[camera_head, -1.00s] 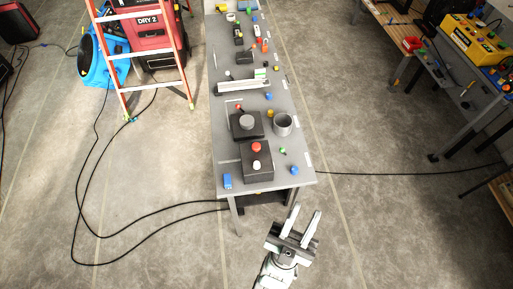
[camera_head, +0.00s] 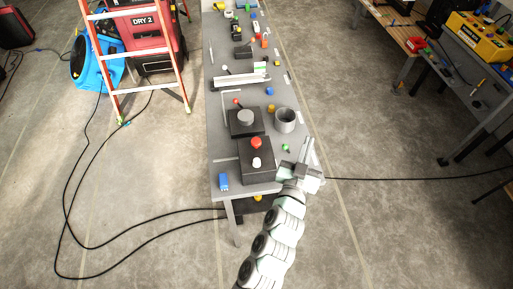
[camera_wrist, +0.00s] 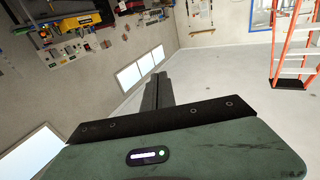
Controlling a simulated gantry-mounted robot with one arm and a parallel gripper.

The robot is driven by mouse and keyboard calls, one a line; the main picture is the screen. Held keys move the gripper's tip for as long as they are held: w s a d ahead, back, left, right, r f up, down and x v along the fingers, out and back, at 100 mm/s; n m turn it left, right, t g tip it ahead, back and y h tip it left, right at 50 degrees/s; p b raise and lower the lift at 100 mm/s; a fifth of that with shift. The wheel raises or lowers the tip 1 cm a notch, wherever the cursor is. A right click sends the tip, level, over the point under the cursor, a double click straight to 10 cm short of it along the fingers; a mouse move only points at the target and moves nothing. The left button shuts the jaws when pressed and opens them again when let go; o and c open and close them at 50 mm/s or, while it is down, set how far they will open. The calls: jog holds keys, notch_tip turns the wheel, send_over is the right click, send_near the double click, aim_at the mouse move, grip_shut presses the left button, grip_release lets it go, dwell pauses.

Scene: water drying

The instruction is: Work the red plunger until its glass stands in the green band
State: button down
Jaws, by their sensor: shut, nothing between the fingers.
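The red plunger (camera_head: 257,142) is a red knob on top of a dark box (camera_head: 244,173) near the front end of the long grey table. A white knob (camera_head: 257,162) sits in front of it on the same box. I cannot make out the plunger's glass or the green band. My gripper (camera_head: 308,150) is at the table's front right corner, to the right of the dark box and apart from the red plunger. Its fingers are shut and empty. They also show together in the wrist view (camera_wrist: 157,92), pointing away from the table things.
A grey cup (camera_head: 285,121) and a dark box with a grey knob (camera_head: 245,117) stand behind the plunger box. A blue block (camera_head: 223,181) lies at the front left. An orange ladder (camera_head: 135,62) stands left of the table. Open floor lies to the right.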

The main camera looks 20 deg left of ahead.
jog(key=s+a+f+n+g+y+b, duration=0.2)
jog(key=a+f+n+g+y+b, duration=0.4)
jog(key=a, duration=0.7)
jog(key=shift+f+y, duration=0.5)
jog(key=shift+f, duration=0.45)
send_over(257, 146)
notch_tip(257, 146, down, 3)
jog(key=shift+r+p, duration=0.15)
jog(key=shift+p, duration=0.2)
jog(key=f, duration=0.3)
jog(key=shift+s+f, duration=0.2)
jog(key=shift+f, duration=0.15)
jog(key=shift+w+f, duration=0.1)
jog(key=shift+f, duration=0.1)
